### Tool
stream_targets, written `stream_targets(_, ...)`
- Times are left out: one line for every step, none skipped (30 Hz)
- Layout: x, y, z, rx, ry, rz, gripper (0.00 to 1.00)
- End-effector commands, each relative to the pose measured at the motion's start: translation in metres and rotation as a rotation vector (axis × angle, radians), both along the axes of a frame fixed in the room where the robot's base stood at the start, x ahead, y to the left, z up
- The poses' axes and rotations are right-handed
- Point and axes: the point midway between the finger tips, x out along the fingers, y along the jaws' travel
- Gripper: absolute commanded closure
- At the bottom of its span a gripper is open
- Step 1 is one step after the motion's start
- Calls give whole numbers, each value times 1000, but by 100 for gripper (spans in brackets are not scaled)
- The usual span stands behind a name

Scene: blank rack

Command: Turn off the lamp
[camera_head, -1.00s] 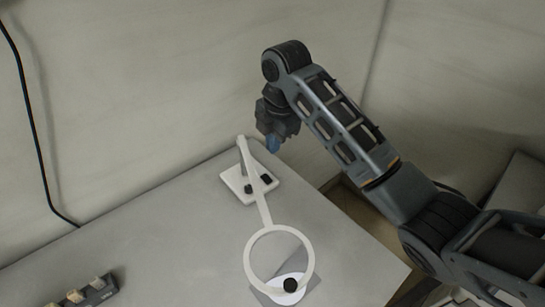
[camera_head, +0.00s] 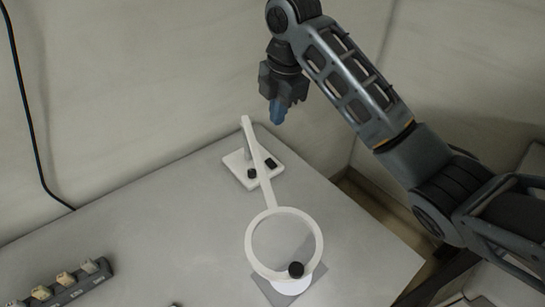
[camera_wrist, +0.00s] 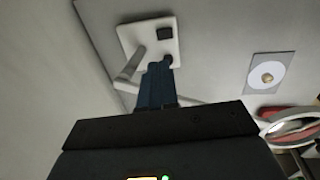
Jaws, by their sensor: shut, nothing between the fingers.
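A white lamp stands on the table, with a ring head (camera_head: 283,212), a long arm (camera_head: 260,160) and a square base (camera_head: 238,165). On the base are a dark round knob (camera_head: 251,173) and a black square button (camera_head: 271,163). The base (camera_wrist: 138,36) and black button (camera_wrist: 165,32) also show in the wrist view. My gripper (camera_head: 277,117) has blue fingertips and is shut and empty, above and behind the base. In the wrist view the shut fingers (camera_wrist: 158,75) overlap the near edge of the base in the picture, covering part of it.
A black cable hangs on the wall.

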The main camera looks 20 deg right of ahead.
Motion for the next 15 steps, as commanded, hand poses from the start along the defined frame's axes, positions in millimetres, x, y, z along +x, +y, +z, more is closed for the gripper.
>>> stream_targets(1,-1,-6,-4,-1,0,100)
stream_targets(1,0,-6,-5,1,0,100)
stream_targets(2,0,-5,-4,3,1,100)
stream_targets(2,0,-4,-6,3,1,100)
stream_targets(2,1,-4,-6,4,1,100)
stream_targets(2,1,-3,-5,7,1,100)
stream_targets(2,1,-2,-6,8,1,100)
stream_targets(2,1,-1,-6,9,1,100)
stream_targets(2,1,0,-6,9,1,100)
stream_targets(1,1,0,-6,10,0,100)
stream_targets(1,1,1,-6,10,0,100)
stream_targets(1,1,1,-7,10,0,100)
stream_targets(1,1,1,-7,10,0,100)
stream_targets(1,1,1,-7,10,0,100)
stream_targets(1,1,1,-7,10,1,100)
